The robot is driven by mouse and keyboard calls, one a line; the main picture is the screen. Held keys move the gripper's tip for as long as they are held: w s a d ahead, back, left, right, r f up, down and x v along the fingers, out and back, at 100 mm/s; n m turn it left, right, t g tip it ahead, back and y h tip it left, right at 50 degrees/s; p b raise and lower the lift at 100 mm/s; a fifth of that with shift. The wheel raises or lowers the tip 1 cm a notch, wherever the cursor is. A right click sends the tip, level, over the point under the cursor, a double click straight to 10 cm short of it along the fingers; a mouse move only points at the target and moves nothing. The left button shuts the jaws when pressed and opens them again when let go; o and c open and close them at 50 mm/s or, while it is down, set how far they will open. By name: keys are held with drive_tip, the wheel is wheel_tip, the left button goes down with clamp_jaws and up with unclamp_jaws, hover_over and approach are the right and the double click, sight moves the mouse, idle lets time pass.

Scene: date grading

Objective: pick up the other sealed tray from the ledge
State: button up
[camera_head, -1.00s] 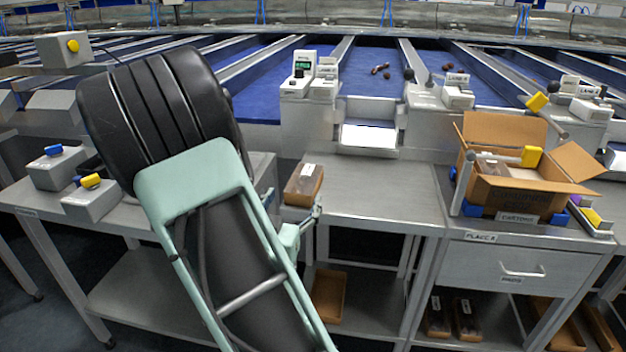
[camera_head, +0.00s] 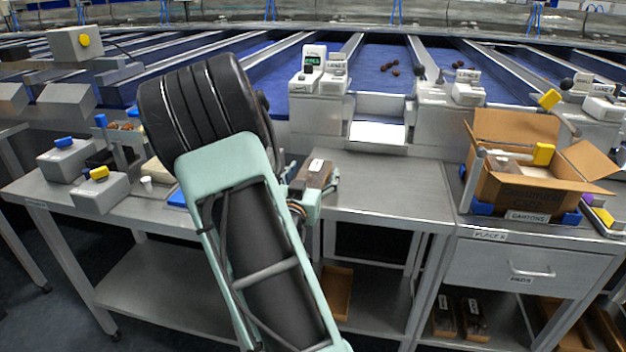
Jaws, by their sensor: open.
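The sealed tray (camera_head: 318,168), a brown box with a dark top and a white label, sits at the left end of the steel ledge (camera_head: 385,190). My gripper (camera_head: 312,184) is open at the near end of this tray, with one finger to each side of it. My arm hides part of the gripper and the ledge to the left, and I cannot tell whether the fingers touch the tray. Another pack with a pale label shows inside the open carton (camera_head: 530,192) on the right.
The carton stands between blue corner blocks above a drawer (camera_head: 530,262). The ledge between tray and carton is clear. A weighing unit (camera_head: 318,85) and white chute (camera_head: 378,132) stand behind. Grey boxes with blue (camera_head: 65,158) and yellow (camera_head: 100,188) knobs stand left.

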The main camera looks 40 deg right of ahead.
drive_tip(key=shift+c, duration=0.2)
drive_tip(key=c, duration=1.3)
drive_tip(key=shift+r, duration=0.15)
